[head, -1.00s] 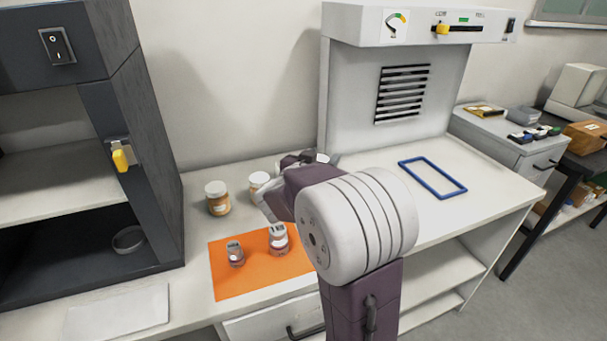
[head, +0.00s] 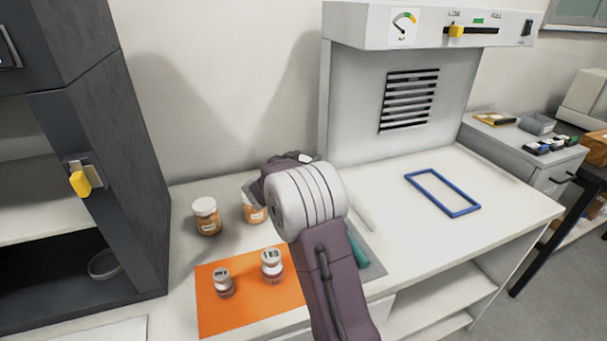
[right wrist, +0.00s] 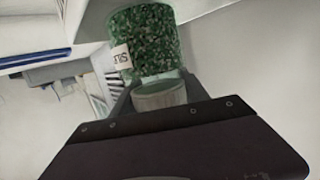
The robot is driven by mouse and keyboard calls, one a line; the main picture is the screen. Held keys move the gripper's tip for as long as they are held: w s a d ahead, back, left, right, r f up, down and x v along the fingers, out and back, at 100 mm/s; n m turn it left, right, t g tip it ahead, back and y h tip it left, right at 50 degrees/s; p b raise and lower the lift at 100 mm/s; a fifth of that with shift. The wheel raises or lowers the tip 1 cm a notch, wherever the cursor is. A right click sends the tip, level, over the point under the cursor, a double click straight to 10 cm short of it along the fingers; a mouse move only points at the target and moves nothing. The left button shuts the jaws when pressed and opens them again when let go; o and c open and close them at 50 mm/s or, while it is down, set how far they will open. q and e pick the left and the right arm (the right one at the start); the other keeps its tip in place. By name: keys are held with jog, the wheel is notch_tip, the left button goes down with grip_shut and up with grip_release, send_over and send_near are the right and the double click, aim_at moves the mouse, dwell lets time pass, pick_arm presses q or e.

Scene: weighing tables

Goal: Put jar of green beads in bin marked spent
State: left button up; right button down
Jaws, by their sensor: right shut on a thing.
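The jar of green beads (right wrist: 145,42) shows in the right wrist view, with a white label at its left side and its pale capped end (right wrist: 160,96) between the fingers. My right gripper (right wrist: 158,92) is shut on that end. In the head view, my right wrist (head: 305,200) hides the jar and most of the gripper, which is raised over the back of the left bench. I see no bin marked spent in these frames. My left gripper is not in view.
Two amber jars (head: 207,217) stand at the back of the bench. Two small jars (head: 271,264) stand on an orange mat (head: 240,312). A dark cabinet (head: 130,170) is at left. A blue frame (head: 442,192) lies on the open white hood bench, mostly clear.

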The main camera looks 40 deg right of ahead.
jog(key=shift+w+f, duration=0.2)
jog(key=shift+w, duration=0.25)
jog(key=shift+f, duration=0.15)
notch_tip(320, 180, down, 4)
jog(key=shift+r+b, duration=0.1)
jog(key=shift+b, duration=0.9)
jog(key=shift+d, duration=0.1)
jog(key=c, duration=0.6)
grip_release()
